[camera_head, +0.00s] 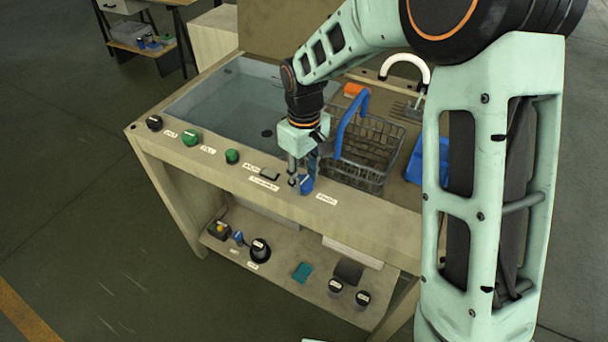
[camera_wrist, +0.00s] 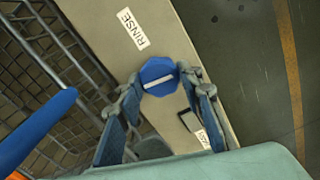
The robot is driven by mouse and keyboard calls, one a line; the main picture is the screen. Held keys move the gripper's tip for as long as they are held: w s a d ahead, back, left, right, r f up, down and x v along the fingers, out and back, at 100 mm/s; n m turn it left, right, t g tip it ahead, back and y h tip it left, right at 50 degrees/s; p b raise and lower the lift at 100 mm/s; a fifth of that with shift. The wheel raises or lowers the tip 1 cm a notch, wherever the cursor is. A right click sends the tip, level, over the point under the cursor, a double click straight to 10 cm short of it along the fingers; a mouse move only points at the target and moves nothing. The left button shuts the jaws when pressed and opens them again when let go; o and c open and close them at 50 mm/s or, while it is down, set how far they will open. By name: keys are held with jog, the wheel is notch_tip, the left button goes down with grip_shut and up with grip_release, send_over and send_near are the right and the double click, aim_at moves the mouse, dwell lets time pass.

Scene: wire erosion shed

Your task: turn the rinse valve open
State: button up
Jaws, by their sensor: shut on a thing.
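The rinse valve is a blue faceted knob (camera_head: 307,184) on the front ledge of the sink bench, beside a small white label. In the wrist view the knob (camera_wrist: 158,77) has a white line across its face, slightly tilted in the picture and roughly crosswise to the lettering of the RINSE label (camera_wrist: 132,29). My gripper (camera_head: 299,181) points down at the ledge and is shut on the knob, with one finger on either side in the wrist view (camera_wrist: 164,80). The fingers hide part of the knob in the head view.
A wire basket (camera_head: 372,165) with a blue handle stands close behind the knob. A dark switch (camera_head: 269,174) and green knobs (camera_head: 191,138) line the ledge to the left. A water basin (camera_head: 235,110) lies behind them. A lower shelf (camera_head: 290,260) holds small items.

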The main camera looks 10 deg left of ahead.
aim_at(304, 181)
jog(key=shift+n, duration=0.6)
jog(key=o, duration=1.2)
jog(key=shift+c, duration=0.2)
notch_tip(304, 181, up, 12)
